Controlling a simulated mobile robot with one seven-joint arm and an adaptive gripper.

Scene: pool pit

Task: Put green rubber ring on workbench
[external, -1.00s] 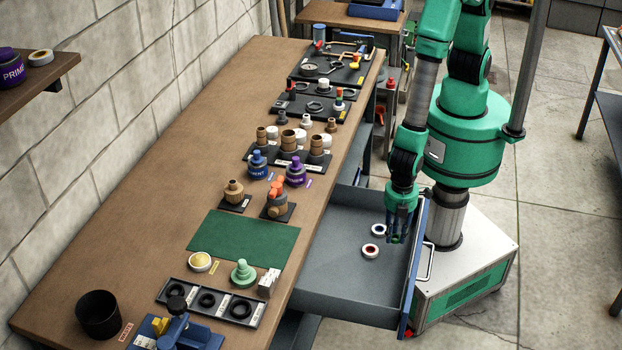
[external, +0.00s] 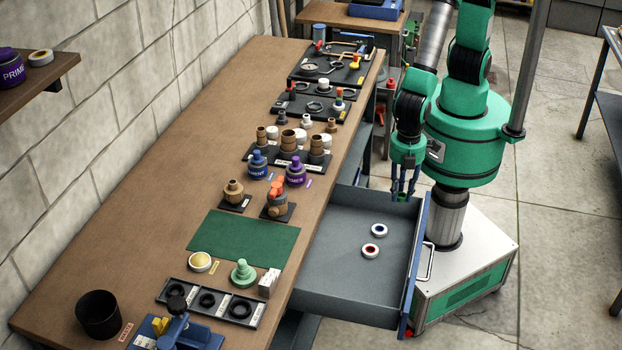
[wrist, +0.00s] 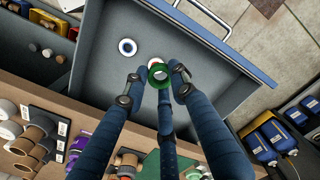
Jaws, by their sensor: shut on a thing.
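My gripper (external: 404,191) is shut on a green rubber ring (wrist: 158,77), held between the fingertips in the wrist view. In the external view only a small bit of the green ring (external: 401,198) shows between the fingers. My gripper is above the back right part of the open grey drawer (external: 335,262). The workbench (external: 150,225) runs along the wall to the left of the drawer, with its brown top at a higher level than the drawer floor.
Two white rings lie in the drawer, one with a blue centre (external: 379,230) and one with a red centre (external: 370,251). A green mat (external: 243,239) lies on the bench, clear of objects. Fittings, jars and a black ring tray (external: 205,303) surround it.

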